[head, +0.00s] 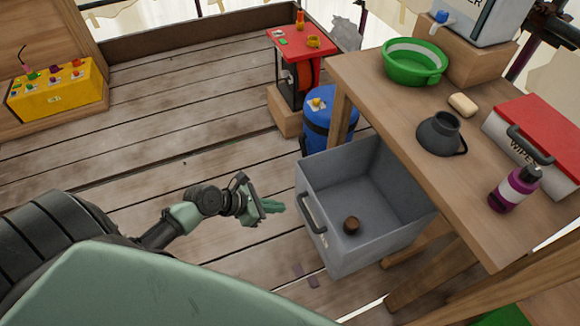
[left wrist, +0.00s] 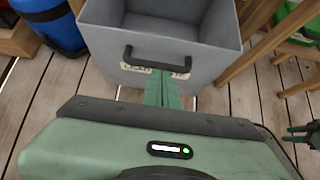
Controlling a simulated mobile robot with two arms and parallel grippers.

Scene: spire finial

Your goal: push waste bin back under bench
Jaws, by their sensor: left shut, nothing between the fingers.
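The waste bin (head: 345,250) is an open grey box with a dark handle on its near-left face. It stands on the plank floor, partly under the wooden bench (head: 395,130) and sticking out to the left of it. My left gripper (head: 274,206) is shut and empty, a short way left of the bin's handle face. In the left wrist view the closed fingers (left wrist: 163,90) point at the bin (left wrist: 150,45), just below its handle and label; I cannot tell whether they touch. In the left wrist view, part of what may be my right gripper shows at the right edge.
A blue barrel (head: 328,125) and a red-topped stand (head: 300,40) are behind the bin. Bench legs flank it. On the bench are a green basin (head: 414,62), a dark jug (head: 440,135), soap, a purple bottle and a red-lidded box.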

